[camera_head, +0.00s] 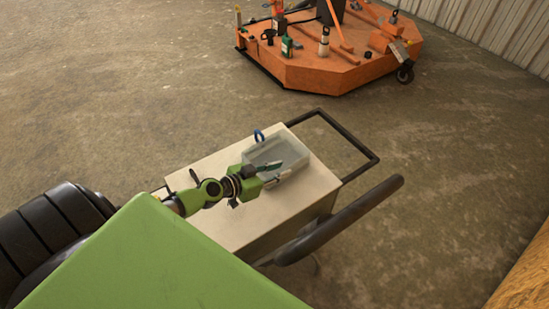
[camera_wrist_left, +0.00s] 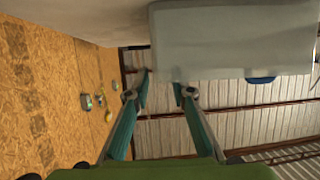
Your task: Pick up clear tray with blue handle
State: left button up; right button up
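The clear tray (camera_head: 290,150) sits on the pale top of a cart, toward its far right part. Its blue handle (camera_head: 259,135) stands up at the tray's far left side. My left gripper (camera_head: 279,170) is at the tray's near side, with its fingers overlapping the tray in the head view. In the left wrist view, the two fingers (camera_wrist_left: 161,80) are apart, with their tips close to the corner of the tray (camera_wrist_left: 235,40). I cannot tell whether they touch it. The blue handle (camera_wrist_left: 261,79) shows at the tray's edge there. My right gripper is not in view.
The cart top (camera_head: 215,165) is otherwise mostly bare, with a dark handle rail (camera_head: 350,138) at its far end. An orange platform (camera_head: 320,75) with tools and bottles stands farther back. A wooden edge (camera_head: 527,275) shows at lower right. Open concrete floor surrounds the cart.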

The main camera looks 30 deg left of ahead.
aim_at(290, 167)
pick_arm(q)
jog(key=x, duration=0.5)
jog(key=shift+d+f, duration=0.15)
grip_shut()
